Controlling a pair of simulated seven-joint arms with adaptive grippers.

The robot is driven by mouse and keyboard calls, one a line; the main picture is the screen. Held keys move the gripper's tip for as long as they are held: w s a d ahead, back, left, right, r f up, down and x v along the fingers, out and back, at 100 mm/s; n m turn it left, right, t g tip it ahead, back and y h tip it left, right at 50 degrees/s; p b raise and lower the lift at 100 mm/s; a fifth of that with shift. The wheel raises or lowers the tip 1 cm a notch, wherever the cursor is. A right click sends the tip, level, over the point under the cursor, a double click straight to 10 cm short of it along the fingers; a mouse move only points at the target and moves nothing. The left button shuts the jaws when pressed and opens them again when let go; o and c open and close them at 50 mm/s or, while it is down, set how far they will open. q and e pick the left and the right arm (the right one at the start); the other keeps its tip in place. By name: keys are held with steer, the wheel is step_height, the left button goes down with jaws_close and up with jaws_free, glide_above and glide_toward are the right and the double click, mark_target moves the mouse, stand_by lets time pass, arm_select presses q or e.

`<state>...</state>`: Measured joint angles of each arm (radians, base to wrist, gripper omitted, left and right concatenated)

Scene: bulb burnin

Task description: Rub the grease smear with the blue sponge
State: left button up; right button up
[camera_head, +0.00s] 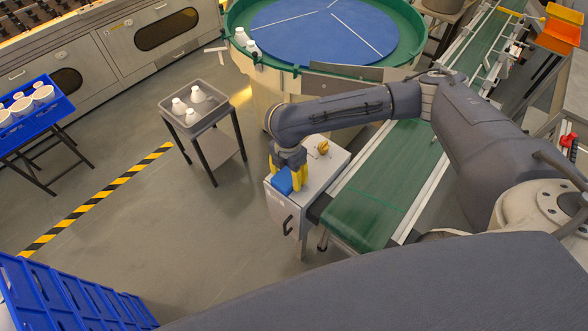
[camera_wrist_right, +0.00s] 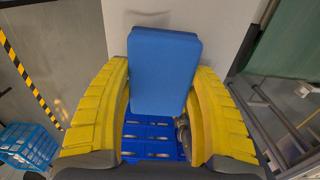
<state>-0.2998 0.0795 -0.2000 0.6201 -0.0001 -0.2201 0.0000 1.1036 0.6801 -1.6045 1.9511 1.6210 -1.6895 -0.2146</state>
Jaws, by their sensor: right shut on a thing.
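The blue sponge (camera_head: 283,182) is between the yellow fingers of my right gripper (camera_head: 288,174), over the near left part of the grey control box's top (camera_head: 318,172). In the right wrist view the sponge (camera_wrist_right: 164,70) is a rounded blue block, and the right gripper (camera_wrist_right: 162,78) is shut on it from both sides. I cannot tell whether the sponge touches the box top. I cannot make out the grease smear; the sponge and gripper hide part of the top. My left gripper is not in view.
A green conveyor (camera_head: 372,195) runs along the right. A grey tray (camera_head: 184,127) with white bottles stands left, and a blue turntable (camera_head: 315,30) behind. Blue crates (camera_head: 60,297) stand lower left.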

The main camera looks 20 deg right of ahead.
mark_target(284, 179)
steer(key=shift+s+a, duration=0.25)
steer(key=shift+a, duration=0.2)
steer(key=shift+s+a, duration=0.4)
steer(key=shift+a, duration=0.3)
step_height(284, 179, up, 2)
steer(key=shift+w+d+r, duration=0.1)
steer(key=shift+w+r, duration=0.05)
steer(key=shift+r, duration=2.9)
steer(key=shift+d, duration=0.1)
